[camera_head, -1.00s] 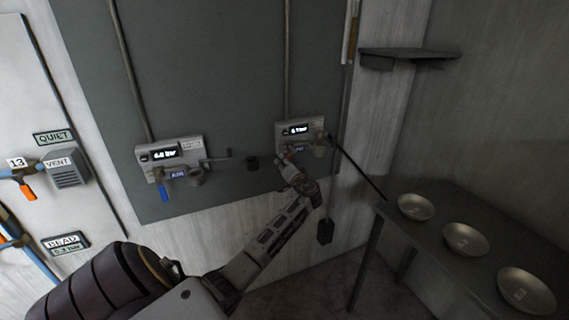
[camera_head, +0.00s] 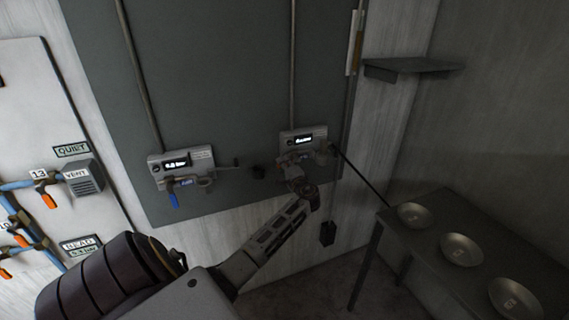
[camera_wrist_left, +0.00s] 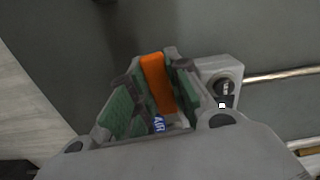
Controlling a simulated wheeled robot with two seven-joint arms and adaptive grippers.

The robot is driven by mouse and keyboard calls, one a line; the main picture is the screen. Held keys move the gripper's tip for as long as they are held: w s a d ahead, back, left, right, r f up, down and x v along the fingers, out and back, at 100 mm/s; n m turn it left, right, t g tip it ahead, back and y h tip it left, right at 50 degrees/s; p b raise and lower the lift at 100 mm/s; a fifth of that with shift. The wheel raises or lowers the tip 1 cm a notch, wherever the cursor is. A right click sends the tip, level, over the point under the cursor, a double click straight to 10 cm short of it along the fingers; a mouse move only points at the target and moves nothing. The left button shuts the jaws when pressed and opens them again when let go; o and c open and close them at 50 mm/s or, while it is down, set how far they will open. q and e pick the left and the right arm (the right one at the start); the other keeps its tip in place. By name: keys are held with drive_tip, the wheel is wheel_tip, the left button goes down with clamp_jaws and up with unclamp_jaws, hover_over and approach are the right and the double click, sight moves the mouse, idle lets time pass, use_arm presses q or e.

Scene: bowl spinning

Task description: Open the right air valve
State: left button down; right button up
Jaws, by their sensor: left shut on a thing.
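The right air valve unit (camera_head: 303,140) is a light box with a lit display on the dark wall panel. My left gripper (camera_head: 293,172) reaches up to the underside of this unit and covers the valve handle there. In the left wrist view, an orange handle (camera_wrist_left: 158,84) stands between the green-padded fingers of the gripper (camera_wrist_left: 150,92), which is shut on it. A blue AIR label (camera_wrist_left: 158,124) shows just below the handle. A matching left unit (camera_head: 180,163) has a blue handle (camera_head: 173,199) that hangs down. My right gripper is out of view.
A dark table (camera_head: 440,218) with three metal bowls (camera_head: 461,250) stands at the right, below a small wall shelf (camera_head: 413,66). A thin dark rod (camera_head: 365,178) slants from the right unit toward the table. Pipes with orange handles (camera_head: 48,201) are on the left wall.

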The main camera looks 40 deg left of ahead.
use_arm(q)
drive_tip(key=shift+r+m+p, duration=0.35)
drive_tip(key=shift+m+p, duration=0.15)
drive_tip(key=shift+m, duration=0.2)
drive_tip(key=c, duration=1.3)
unclamp_jaws()
drive_tip(key=v, duration=1.2)
